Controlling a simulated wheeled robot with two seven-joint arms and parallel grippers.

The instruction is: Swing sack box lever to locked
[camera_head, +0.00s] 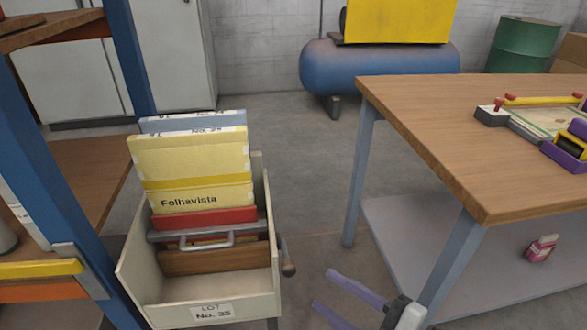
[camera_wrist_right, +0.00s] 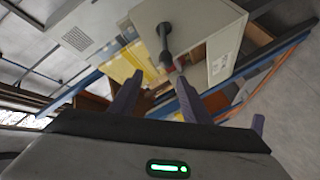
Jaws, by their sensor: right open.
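The sack box (camera_head: 135,270) is a cream open-topped box with a "LOT No. 35" label, at lower left in the head view. In the right wrist view the lever (camera_wrist_right: 165,42) shows as a dark arm with a rounded end against the box wall (camera_wrist_right: 222,55). My right gripper (camera_head: 323,289) is open and empty, to the right of the lever and apart from it. Its purple fingers (camera_wrist_right: 160,80) point toward the lever in the wrist view. My left gripper is not in view.
The box holds yellow "Folhavista" packs (camera_head: 190,165) and a handled case (camera_head: 205,240). A wooden-topped table (camera_head: 450,120) stands right, with a lower shelf. A blue rack post (camera_head: 60,190) stands left. Floor between box and table is clear.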

